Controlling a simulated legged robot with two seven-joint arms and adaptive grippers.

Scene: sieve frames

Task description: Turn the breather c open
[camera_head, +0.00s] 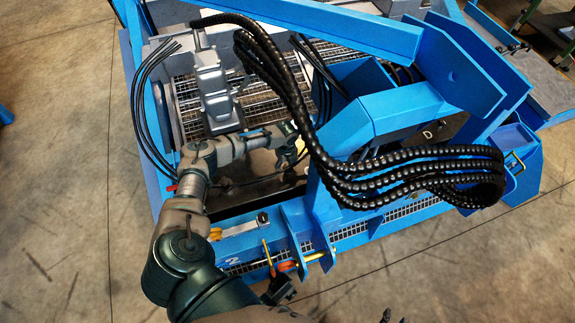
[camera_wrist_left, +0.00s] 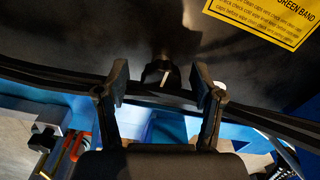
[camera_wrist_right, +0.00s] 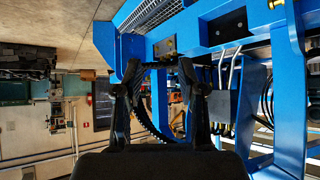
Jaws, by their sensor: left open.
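A dark round knob (camera_wrist_left: 162,74) with a white pointer mark sits on a dark panel (camera_wrist_left: 70,35) in the left wrist view. No letter is readable on it, so I cannot tell whether it is breather c. My left gripper (camera_wrist_left: 161,82) is open, with one finger on each side of the knob and a gap to each. In the head view my left arm reaches inside the blue frame, and its fingers are not clear there. My right gripper (camera_wrist_right: 160,84) is open and empty in the right wrist view, facing a blue frame.
The blue frame (camera_head: 385,113) surrounds the work area. Thick black ribbed hoses (camera_head: 400,172) loop over it, right of my left arm. A yellow label (camera_wrist_left: 265,18) is on the panel. A black cable (camera_wrist_left: 50,75) crosses near the left fingers. Concrete floor (camera_head: 60,150) is clear at left.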

